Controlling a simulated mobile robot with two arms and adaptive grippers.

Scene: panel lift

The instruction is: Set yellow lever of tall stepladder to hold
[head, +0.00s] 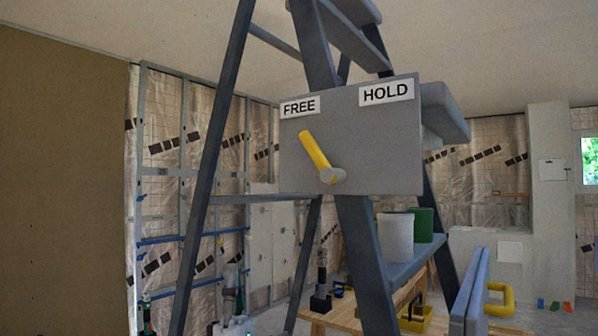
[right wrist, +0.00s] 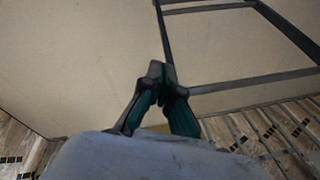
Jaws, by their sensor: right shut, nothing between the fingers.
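The tall stepladder (head: 222,130) stands upright in the head view, with dark blue-grey rails. A grey plate (head: 385,145) on it carries a FREE label (head: 300,107) at the upper left and a HOLD label (head: 386,92) at the upper right. The yellow lever (head: 315,150) is on this plate. It tilts up and left from its grey pivot (head: 332,176), toward FREE. My right gripper (right wrist: 160,72) is shut and empty in the right wrist view, its dark, teal-padded fingers together. It touches nothing that I can see. I cannot make out my left gripper.
A white pot (head: 396,236) and a green pot (head: 423,224) stand on a ladder shelf, below and right of the plate. Blue-grey bars (head: 470,290) and a yellow handle (head: 500,300) are at the lower right. Bare wall studs (head: 140,190) stand behind. Space before the plate looks clear.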

